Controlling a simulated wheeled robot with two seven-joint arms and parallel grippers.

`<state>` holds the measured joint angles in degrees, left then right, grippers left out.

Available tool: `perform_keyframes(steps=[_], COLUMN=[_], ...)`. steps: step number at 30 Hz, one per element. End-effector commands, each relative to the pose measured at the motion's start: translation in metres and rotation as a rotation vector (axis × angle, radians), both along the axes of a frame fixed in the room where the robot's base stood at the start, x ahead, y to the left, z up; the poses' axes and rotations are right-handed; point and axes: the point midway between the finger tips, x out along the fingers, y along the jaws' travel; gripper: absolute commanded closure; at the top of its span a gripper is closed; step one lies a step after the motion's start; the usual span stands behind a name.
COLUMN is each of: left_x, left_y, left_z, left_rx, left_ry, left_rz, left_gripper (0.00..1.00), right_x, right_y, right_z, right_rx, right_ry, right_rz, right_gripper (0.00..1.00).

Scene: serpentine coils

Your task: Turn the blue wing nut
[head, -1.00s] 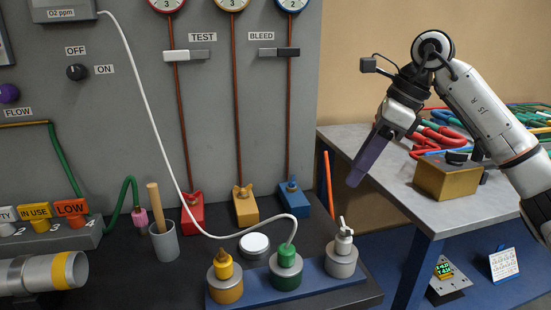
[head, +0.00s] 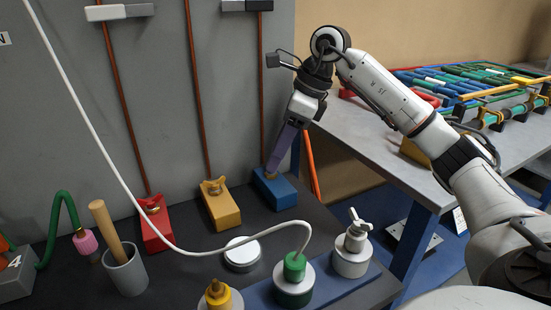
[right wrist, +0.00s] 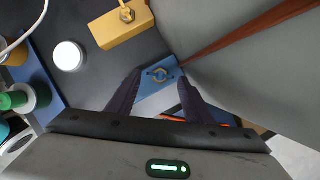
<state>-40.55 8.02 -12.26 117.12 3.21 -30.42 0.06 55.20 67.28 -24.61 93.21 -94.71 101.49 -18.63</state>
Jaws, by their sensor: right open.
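The blue block (head: 275,190) sits at the foot of the rightmost copper pipe, by the grey panel. In the head view the fingers hide most of the nut. In the right wrist view the fingertips (right wrist: 159,77) lie on either side of the nut; I cannot tell whether they touch it. My left gripper is not in view.
Yellow (head: 220,207) and red (head: 156,230) blocks with wing nuts stand to the left. A white round cap (head: 242,254), a white hose (head: 215,252) and several capped cylinders on a blue base (head: 325,296) are in front. An orange rod (head: 311,165) leans at right.

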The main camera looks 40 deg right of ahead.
Motion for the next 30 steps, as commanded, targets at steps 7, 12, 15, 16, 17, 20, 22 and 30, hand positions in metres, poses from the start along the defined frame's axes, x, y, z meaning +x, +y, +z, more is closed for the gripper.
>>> perform_keyframes(steps=[7,12,15,16,17,20,22,30], left_x=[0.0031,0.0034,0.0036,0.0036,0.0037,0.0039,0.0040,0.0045], left_y=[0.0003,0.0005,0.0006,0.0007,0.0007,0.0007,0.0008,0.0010], left_z=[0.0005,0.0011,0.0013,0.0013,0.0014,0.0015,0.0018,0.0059], left_rx=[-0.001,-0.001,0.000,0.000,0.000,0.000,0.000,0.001], left_ry=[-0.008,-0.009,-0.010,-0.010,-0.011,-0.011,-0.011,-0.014], left_rz=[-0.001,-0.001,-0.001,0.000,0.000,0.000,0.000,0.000], left_gripper=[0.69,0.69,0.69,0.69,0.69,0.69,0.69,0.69], right_x=[0.0045,0.0046,0.0045,0.0045,0.0045,0.0045,0.0044,0.0037], right_y=[0.0031,0.0031,0.0032,0.0032,0.0032,0.0032,0.0033,0.0041], right_z=[-0.0132,-0.0132,-0.0131,-0.0131,-0.0130,-0.0130,-0.0128,-0.0119], right_rx=[-0.001,-0.001,-0.001,-0.001,-0.001,-0.001,0.000,-0.001], right_ry=[-0.001,-0.001,-0.001,-0.001,-0.001,-0.001,0.000,0.000], right_rz=[0.000,0.000,0.000,0.000,0.000,0.000,-0.001,-0.066], right_gripper=[0.53,0.53,0.63,0.68,0.73,0.84,0.84,0.84])
